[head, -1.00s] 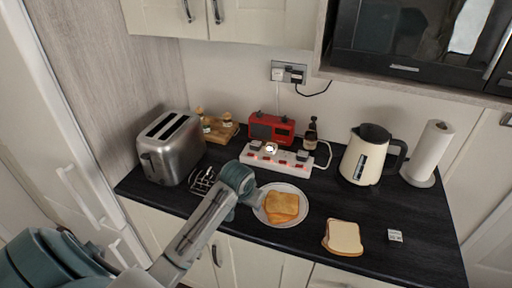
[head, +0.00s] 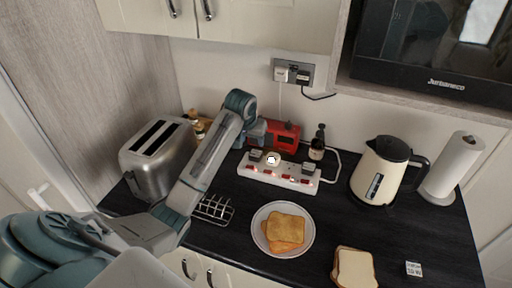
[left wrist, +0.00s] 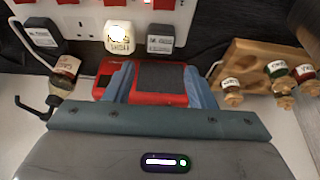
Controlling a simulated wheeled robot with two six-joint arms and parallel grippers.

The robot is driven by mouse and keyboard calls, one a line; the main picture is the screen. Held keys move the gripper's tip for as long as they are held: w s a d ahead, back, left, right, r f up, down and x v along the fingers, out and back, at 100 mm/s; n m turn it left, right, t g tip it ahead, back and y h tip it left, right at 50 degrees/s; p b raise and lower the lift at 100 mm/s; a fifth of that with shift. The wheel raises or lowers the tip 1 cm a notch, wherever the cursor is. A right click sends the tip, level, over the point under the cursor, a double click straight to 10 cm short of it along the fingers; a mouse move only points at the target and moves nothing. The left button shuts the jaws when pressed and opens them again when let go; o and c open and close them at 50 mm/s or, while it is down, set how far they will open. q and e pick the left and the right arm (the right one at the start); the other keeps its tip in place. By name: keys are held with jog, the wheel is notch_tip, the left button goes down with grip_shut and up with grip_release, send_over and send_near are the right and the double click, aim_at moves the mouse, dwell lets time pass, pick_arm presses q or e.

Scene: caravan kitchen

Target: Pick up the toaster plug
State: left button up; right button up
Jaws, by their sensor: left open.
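A white power strip (head: 279,175) with red switches lies behind the plate. It carries a dark plug (head: 255,155) at its left, a glowing white plug (head: 272,159) beside it and another dark plug (head: 307,169) at its right. The left wrist view shows a labelled dark plug (left wrist: 160,40), the lit white plug (left wrist: 118,37) and the other dark plug (left wrist: 40,36). I cannot tell which is the toaster's. My left gripper (head: 260,134) is open and empty, above the strip's back left, before the red radio (head: 286,134). The toaster (head: 158,158) stands left. My right gripper is not in view.
A toast rack (head: 213,209), a plate (head: 262,238) with toast, bread slices (head: 355,268), a kettle (head: 379,175) and a paper roll (head: 452,168) stand on the dark counter. A spice rack (left wrist: 250,72) and a small bottle (head: 317,146) flank the radio. Cupboards hang above.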

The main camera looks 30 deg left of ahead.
aim_at(256, 153)
pick_arm(q)
jog(key=p+x, duration=0.1)
jog(key=x, duration=0.3)
jog(key=shift+d+p, duration=0.2)
jog(key=shift+p, duration=0.15)
jog(key=shift+w+a+f, duration=0.1)
jog(key=shift+f, duration=0.2)
jog(key=p+x, duration=0.3)
jog(key=x, duration=0.1)
jog(key=shift+w+a, duration=0.1)
jog(key=shift+a, duration=0.05)
jog(key=shift+w+f, duration=0.1)
jog(key=shift+f, duration=0.45)
jog(key=shift+w+f, duration=0.1)
jog(key=c, duration=0.6)
jog(key=shift+c, duration=0.2)
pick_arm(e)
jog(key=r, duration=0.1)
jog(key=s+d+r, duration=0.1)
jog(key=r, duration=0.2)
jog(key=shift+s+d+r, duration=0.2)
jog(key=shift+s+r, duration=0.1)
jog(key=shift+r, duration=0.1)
